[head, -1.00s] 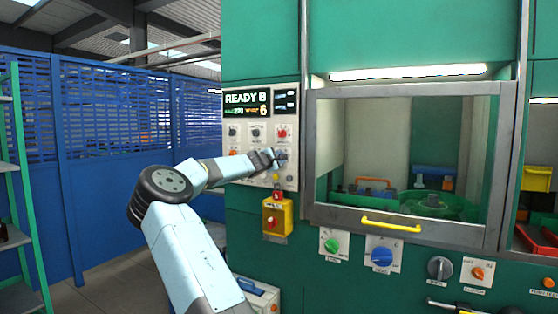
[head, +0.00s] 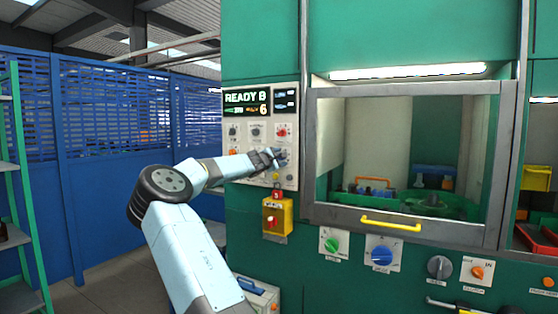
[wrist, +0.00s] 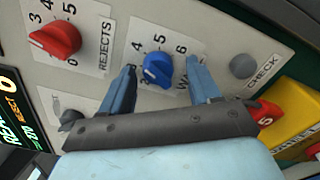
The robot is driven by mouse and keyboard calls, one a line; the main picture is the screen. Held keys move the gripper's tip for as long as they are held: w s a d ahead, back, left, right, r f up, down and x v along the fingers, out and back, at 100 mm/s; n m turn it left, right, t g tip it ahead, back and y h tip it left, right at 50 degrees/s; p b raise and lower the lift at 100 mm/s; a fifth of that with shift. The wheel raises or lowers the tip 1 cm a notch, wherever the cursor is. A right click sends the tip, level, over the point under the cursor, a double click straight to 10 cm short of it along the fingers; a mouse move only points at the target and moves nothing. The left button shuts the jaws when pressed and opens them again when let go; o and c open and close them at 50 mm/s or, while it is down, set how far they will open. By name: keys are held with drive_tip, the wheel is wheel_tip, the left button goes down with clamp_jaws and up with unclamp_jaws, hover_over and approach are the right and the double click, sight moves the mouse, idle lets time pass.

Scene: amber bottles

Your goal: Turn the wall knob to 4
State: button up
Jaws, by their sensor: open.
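A blue knob (wrist: 157,71) sits on a white dial plate (wrist: 170,40) printed with numbers; 3, 4, 5 and 6 can be read around it. Its label starts with W and is partly hidden by a finger. My gripper (wrist: 160,64) is open, with one finger on each side of the knob in the wrist view. I cannot tell whether the fingers touch it. The knob's exact setting is hard to read. In the head view my gripper (head: 281,155) is at the right edge of the control panel (head: 240,176) and covers this knob.
A red REJECTS knob (wrist: 58,40) is beside the blue one. A grey CHECK button (wrist: 243,66) lies on the other side. A yellow box (head: 285,221) with a red switch is just below the panel. A glazed window with a yellow handle (head: 390,223) is to the right.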

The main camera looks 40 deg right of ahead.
drive_tip(key=shift+a, duration=0.1)
drive_tip(key=v, duration=1.3)
drive_tip(key=shift+a, duration=0.25)
drive_tip(key=shift+s+f, duration=0.1)
